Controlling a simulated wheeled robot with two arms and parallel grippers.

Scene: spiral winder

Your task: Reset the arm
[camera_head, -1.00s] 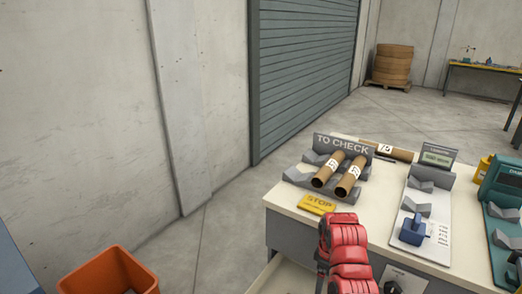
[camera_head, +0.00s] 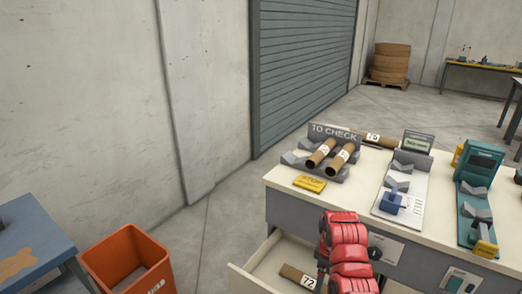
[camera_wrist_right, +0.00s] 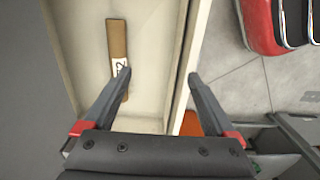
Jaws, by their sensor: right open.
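My right arm (camera_head: 348,250) is red and reaches over the front of the workbench in the head view; its fingertips are hidden there. In the right wrist view my right gripper (camera_wrist_right: 160,75) is open and empty, with its fingers wide apart above the open drawer's side wall. A cardboard tube labelled 72 (camera_wrist_right: 117,50) lies in the drawer, beside the left finger and not between the fingers. The tube (camera_head: 298,277) also shows in the head view, inside the open drawer (camera_head: 262,258). My left gripper is not in view.
The workbench (camera_head: 290,205) carries a "TO CHECK" rack (camera_head: 336,130) with two tubes, another tube (camera_head: 378,140) behind it, a yellow STOP block (camera_head: 310,183), a white fixture (camera_head: 413,190) and a green device (camera_head: 481,165). An orange bin (camera_head: 128,262) and blue table (camera_head: 35,240) stand left.

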